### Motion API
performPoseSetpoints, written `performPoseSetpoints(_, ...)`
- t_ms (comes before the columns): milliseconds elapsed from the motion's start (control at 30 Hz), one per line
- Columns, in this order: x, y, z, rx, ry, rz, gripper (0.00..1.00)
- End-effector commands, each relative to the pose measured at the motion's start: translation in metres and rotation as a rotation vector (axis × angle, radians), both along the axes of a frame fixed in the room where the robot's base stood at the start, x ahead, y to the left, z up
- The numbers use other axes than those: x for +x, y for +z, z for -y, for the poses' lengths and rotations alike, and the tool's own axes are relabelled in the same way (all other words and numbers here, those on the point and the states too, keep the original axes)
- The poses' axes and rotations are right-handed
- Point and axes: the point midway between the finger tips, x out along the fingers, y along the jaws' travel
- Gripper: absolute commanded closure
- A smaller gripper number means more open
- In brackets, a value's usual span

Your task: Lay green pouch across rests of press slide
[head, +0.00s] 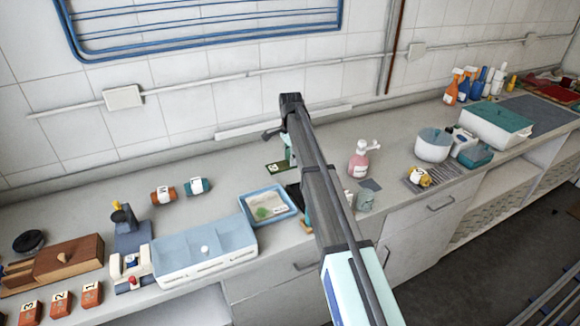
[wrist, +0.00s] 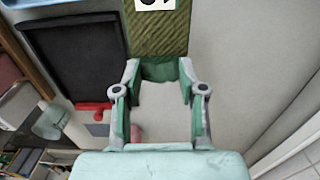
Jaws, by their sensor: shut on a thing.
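The green pouch (wrist: 158,38) is a quilted, olive-green piece with a white label at the top of the wrist view. My gripper (wrist: 158,72) is shut on its near end, one green-padded finger at each side. In the head view the pouch (head: 277,168) shows as a small green patch left of my arm, which hides most of the gripper. A blue stand with a yellow top (head: 130,238) is at the left, with a white block with a red knob in front. I cannot tell whether this is the press slide, and I make out no rests.
A pink pump bottle (head: 359,160) and a grey-green cup (head: 364,201) are right of my arm. Two small rolls (head: 163,194) lie on the counter behind the box.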

Motion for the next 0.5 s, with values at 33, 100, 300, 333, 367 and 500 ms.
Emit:
performPoseSetpoints(33, 0.000, -0.005, 0.000, 0.000, 0.000, 0.000, 0.94)
performPoseSetpoints(100, 0.000, -0.011, 0.000, 0.000, 0.000, 0.000, 0.94)
performPoseSetpoints(300, 0.000, -0.021, 0.000, 0.000, 0.001, 0.000, 0.94)
performPoseSetpoints(333, 0.000, -0.024, 0.000, 0.000, 0.001, 0.000, 0.94)
performPoseSetpoints(367, 0.000, -0.028, 0.000, 0.000, 0.001, 0.000, 0.94)
performPoseSetpoints(500, 0.000, -0.047, 0.000, 0.000, 0.000, -0.001, 0.94)
